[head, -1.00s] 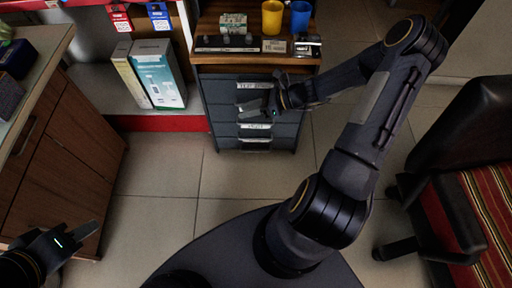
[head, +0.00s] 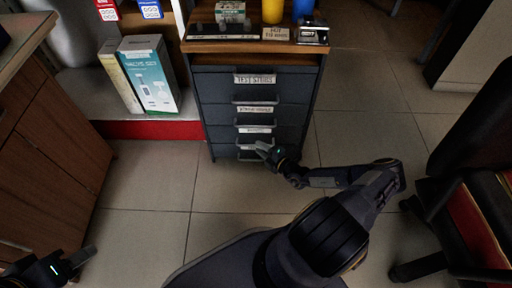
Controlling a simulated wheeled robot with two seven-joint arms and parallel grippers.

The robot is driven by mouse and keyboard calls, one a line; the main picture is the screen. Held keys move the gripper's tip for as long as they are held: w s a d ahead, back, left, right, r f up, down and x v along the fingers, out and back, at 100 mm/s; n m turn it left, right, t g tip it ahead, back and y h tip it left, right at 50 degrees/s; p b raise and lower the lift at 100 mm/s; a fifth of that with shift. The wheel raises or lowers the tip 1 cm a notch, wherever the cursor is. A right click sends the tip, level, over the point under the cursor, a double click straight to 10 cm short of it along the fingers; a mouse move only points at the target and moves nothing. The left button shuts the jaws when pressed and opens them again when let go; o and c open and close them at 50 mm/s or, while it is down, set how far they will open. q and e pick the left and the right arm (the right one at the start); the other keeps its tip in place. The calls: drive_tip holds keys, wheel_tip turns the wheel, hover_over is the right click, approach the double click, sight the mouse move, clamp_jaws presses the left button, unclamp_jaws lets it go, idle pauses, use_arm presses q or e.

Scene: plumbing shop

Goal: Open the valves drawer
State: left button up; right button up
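The dark grey drawer cabinet (head: 309,104) stands at the top centre, with several stacked drawers. Each has a white label and a handle; the lettering is too small to read surely, so I cannot tell which is the valves drawer. All drawer fronts look flush. My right gripper (head: 262,149) is in front of the lower drawers, at the lowest handle (head: 248,156) and just below the label above it. Its fingers look apart, and I cannot tell whether they touch the handle. My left gripper (head: 82,259) is low at the left, away from the cabinet.
The wooden cabinet top (head: 200,46) carries a yellow cup (head: 273,10), a blue cup (head: 302,9) and small items. A wooden counter (head: 45,150) is at left, boxes (head: 150,75) on a red-edged shelf, a chair (head: 470,200) at right. Tiled floor before the cabinet is clear.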

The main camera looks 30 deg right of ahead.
drive_tip(key=shift+b+x, duration=0.35)
drive_tip(key=shift+x, duration=1.3)
drive_tip(key=shift+c, duration=0.4)
clamp_jaws()
